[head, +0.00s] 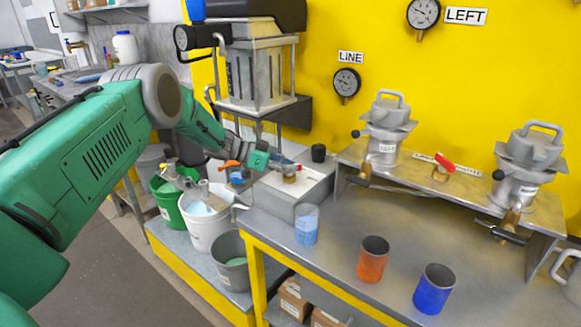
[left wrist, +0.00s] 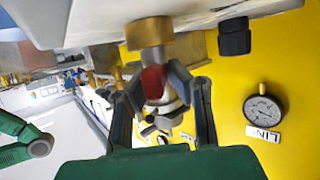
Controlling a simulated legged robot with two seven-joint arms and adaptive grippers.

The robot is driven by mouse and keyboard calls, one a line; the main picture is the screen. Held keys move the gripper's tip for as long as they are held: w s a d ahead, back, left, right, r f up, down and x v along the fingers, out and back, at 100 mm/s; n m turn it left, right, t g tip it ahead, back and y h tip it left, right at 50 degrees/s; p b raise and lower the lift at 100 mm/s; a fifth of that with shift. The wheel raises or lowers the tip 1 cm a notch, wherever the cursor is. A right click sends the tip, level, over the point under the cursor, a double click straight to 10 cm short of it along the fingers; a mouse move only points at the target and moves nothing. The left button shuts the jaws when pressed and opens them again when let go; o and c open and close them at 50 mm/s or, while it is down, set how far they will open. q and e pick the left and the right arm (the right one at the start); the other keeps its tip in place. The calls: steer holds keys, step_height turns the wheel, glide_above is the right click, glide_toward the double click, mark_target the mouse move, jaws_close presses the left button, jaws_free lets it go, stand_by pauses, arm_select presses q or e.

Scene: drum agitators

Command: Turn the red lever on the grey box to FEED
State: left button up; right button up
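The grey box (head: 297,204) stands left of the bench top, below the agitator column, with a pale top. On it is a brass fitting (head: 290,171); in the left wrist view the brass collar (left wrist: 150,32) carries the red lever (left wrist: 153,82). My left gripper (head: 284,166) is at this fitting. In the left wrist view its two fingers (left wrist: 157,85) lie on either side of the red lever and appear closed on it. The fingers mostly hide the lever in the head view. I cannot read a FEED mark.
A black knob (head: 318,152) stands beside the fitting. Another red lever (head: 444,162) sits on the shelf between two grey agitators. Blue-filled, orange and blue cups (head: 435,290) stand on the bench (head: 340,270). Buckets (head: 207,228) stand below my left arm.

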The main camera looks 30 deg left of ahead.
arm_select(q)
steer(key=o, duration=0.3)
steer(key=shift+s+a+f, duration=0.1)
steer(key=shift+f, duration=0.2)
steer(key=shift+a, duration=0.15)
steer(key=shift+r, duration=0.1)
steer(key=shift+r, duration=0.2)
step_height(320, 180, up, 8)
steer(key=shift+r, duration=0.6)
steer(key=shift+a, duration=0.1)
